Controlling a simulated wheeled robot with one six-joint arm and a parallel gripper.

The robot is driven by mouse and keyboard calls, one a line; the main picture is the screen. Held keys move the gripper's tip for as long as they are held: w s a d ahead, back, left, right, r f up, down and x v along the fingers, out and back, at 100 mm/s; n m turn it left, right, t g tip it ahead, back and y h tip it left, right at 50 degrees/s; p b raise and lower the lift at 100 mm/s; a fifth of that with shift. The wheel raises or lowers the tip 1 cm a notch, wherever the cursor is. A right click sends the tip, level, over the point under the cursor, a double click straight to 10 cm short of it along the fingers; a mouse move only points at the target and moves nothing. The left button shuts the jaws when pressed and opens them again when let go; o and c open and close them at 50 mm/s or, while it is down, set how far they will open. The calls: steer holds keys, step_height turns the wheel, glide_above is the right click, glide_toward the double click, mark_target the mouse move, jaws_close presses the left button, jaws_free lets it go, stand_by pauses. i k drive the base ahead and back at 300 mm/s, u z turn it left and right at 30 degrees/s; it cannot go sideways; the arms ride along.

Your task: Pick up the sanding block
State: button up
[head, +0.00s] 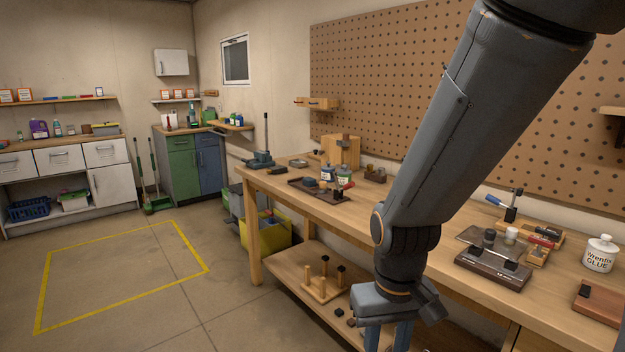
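I cannot tell for certain which item is the sanding block. A reddish-brown block-like piece (600,302) with a dark part on it lies at the right edge of the workbench, partly cut off by the frame. A small brown block (375,175) sits farther back on the bench, near the wall. My gripper (387,340) points down in front of the bench's front edge, at the bottom of the head view. Its two fingers stand apart with nothing seen between them, and their tips are cut off by the frame.
The wooden workbench (400,222) holds a dark tray (320,190) with jars, a dark holder (492,268), and a white glue bottle (600,254). The lower shelf (285,270) carries a pegged wooden stand (322,286). A yellow-outlined floor area (120,285) is clear.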

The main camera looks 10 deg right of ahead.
mark_target(309, 182)
steer(key=u, duration=0.35)
steer(key=k, duration=1)
steer(key=u, duration=0.9)
steer(key=i, duration=3.3)
steer(key=z, duration=1.05)
steer(key=i, duration=0.85)
steer(key=z, duration=1.95)
steer(key=i, duration=1.15)
steer(key=z, duration=0.2)
